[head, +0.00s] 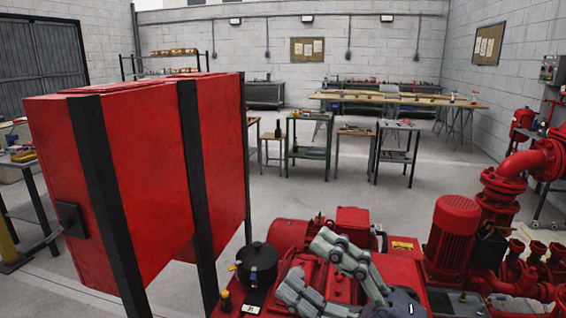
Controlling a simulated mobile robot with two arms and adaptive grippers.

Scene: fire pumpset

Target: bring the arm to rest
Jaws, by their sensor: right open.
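My right gripper (304,264) comes in from the bottom edge of the head view. Its two grey jointed fingers are spread apart and point up and to the left. I see nothing between them. The gripper shows in front of the red pump engine (352,220); I cannot tell how far above it the fingers are. A black round cap or filter (257,262) is just left of the fingers. My left gripper is not in view.
A tall red cabinet (140,165) with black posts fills the left. A red motor (452,232) and red pipes (520,165) stand at right. Beyond are a green trolley (308,150), small tables and a long wooden bench (400,99). Open floor (330,192) lies between.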

